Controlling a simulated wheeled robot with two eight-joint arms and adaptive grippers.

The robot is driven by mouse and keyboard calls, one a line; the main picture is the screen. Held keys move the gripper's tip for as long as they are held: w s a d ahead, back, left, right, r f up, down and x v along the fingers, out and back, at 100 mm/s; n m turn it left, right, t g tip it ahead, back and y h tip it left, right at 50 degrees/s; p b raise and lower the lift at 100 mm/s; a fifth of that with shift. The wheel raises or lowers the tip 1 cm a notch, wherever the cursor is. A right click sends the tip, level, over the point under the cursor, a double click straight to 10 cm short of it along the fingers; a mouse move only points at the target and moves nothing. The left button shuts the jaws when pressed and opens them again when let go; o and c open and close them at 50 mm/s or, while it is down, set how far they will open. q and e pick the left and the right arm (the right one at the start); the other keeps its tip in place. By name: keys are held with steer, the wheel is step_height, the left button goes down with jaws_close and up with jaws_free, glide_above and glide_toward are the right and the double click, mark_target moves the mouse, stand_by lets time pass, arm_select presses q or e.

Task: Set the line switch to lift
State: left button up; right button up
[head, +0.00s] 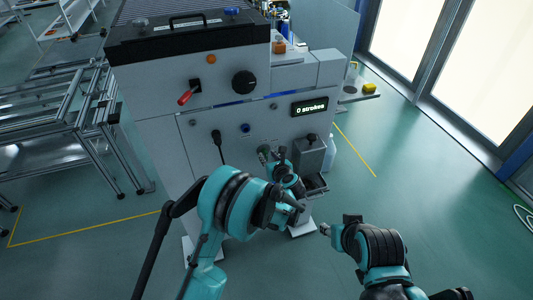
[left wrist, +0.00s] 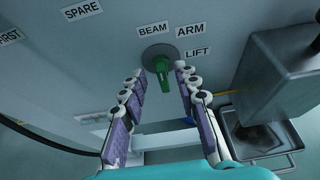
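The line switch, a green handle (left wrist: 163,77) on a round grey base, shows on the panel in the left wrist view. Labels BEAM (left wrist: 153,29), ARM (left wrist: 191,29) and LIFT (left wrist: 197,51) surround its upper and right sides. The handle hangs downward in that picture; I cannot tell which label it is set to. My left gripper (left wrist: 160,73) is open, with one finger on each side of the handle; contact is not clear. In the head view the left gripper (head: 273,154) is at the lower panel and hides the switch. My right gripper (head: 326,230) is away from the panel, its opening unclear.
The grey machine (head: 165,105) carries a red-handled switch (head: 188,95), a black knob (head: 244,83) and a display (head: 310,106) reading 0 strokes. A grey box (left wrist: 268,72) with a tray (left wrist: 262,140) below stands right of the switch.

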mark_target(267, 154)
arm_select(q)
steer(key=x, duration=0.2)
steer(key=shift+w+f, duration=0.2)
steer(key=shift+w, duration=0.05)
steer(key=shift+w+a+b, duration=0.1)
steer(key=shift+w+b, duration=0.2)
steer(key=shift+w, duration=0.1)
jaws_close()
steer(key=shift+w+d+f+m+t+y+b, duration=0.15)
steer(key=shift+d+f+m+y+b, duration=0.15)
steer(key=shift+m+y+b, duration=1.4)
steer(key=shift+d+f+m+t+y+b, duration=0.3)
steer(key=shift+m+y, duration=0.45)
steer(key=shift+m, duration=2)
steer(key=shift+w+d+f+m+t+y+b, duration=0.1)
steer(key=shift+d+f+m+y+b, duration=0.2)
steer(key=shift+m+y+b, duration=1.45)
steer(key=shift+m+h+p, duration=0.5)
steer(key=shift+m+p, duration=0.1)
